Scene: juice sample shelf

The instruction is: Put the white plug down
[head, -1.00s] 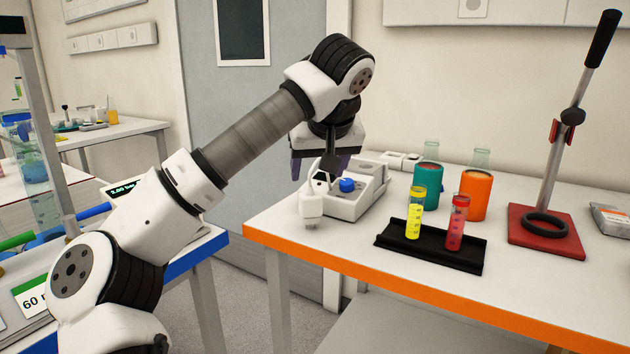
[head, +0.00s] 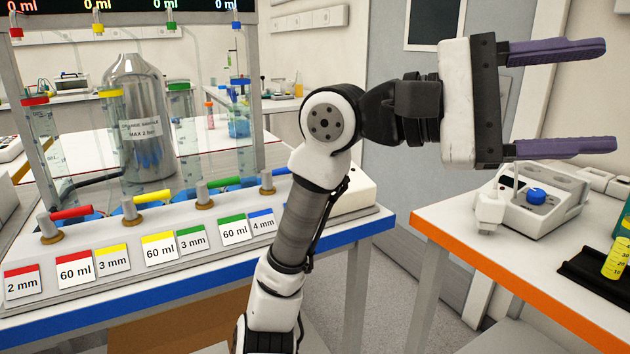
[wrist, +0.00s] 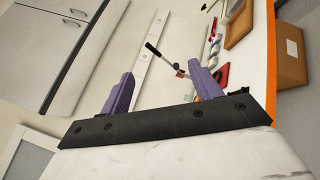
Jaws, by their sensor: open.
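The white plug (head: 490,211) rests at the left edge of the orange-edged table, beside the white device with a blue knob (head: 541,209). A thin pale piece rises from near the plug. My gripper (head: 610,97) is open and empty, its two purple fingers spread and pointing right, in the air above the device and apart from the plug. In the wrist view my gripper (wrist: 162,88) shows the same spread fingers with nothing between them. The plug does not show in the wrist view.
The table with the orange edge (head: 445,233) has a black tray (head: 592,270) with a yellow tube (head: 616,258) at right. At left is a blue-edged bench with valves, labels and a metal bottle (head: 139,115). A floor gap separates the two tables.

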